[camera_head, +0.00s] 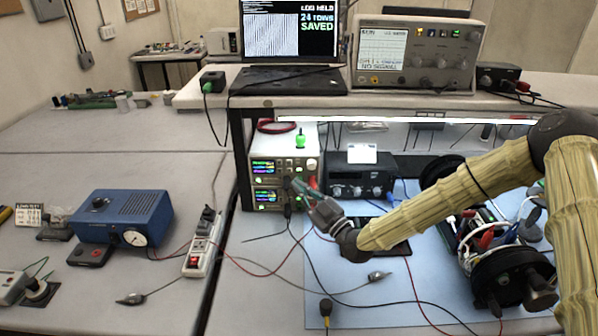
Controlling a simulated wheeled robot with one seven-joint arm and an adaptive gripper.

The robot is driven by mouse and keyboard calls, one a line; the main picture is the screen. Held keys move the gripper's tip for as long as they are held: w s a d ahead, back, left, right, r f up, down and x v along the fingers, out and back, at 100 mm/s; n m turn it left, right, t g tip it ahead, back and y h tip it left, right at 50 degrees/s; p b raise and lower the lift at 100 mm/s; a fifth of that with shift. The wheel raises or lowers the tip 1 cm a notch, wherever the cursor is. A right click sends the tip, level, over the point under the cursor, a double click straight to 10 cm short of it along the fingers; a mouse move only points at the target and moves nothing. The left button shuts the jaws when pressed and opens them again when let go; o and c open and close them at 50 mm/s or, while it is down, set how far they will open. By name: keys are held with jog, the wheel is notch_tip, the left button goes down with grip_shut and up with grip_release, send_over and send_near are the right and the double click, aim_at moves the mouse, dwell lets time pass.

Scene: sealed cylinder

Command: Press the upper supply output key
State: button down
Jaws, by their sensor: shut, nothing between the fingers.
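Two white bench supplies stand stacked under the shelf, left of centre. The upper supply (266,167) has a lit screen with coloured readouts, with knobs and small keys to its right. The lower supply (264,196) has a similar lit screen. The upper supply's output key is too small to make out. My gripper (296,184) is shut and empty, its tips at the right part of the supplies' fronts, near the seam between them. It hides part of the panels there. I cannot tell whether the tips touch the panel.
A green object (299,139) stands on the upper supply. A black instrument (358,181) stands to the right. Cables cross the blue mat (345,285). An open cylinder assembly (510,278) lies at right under my arm. A blue box (122,217) and power strip (202,243) are at left.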

jog(key=w+b, duration=0.1)
jog(key=w, duration=0.3)
jog(key=shift+w+r+b, duration=0.2)
jog(key=shift+w+b, duration=0.15)
jog(key=shift+w, duration=0.05)
jog(key=shift+w+b, duration=0.85)
dwell(2.1)
jog(key=shift+s, duration=0.8)
jog(key=shift+s+b, duration=0.4)
jog(key=shift+s, duration=2.1)
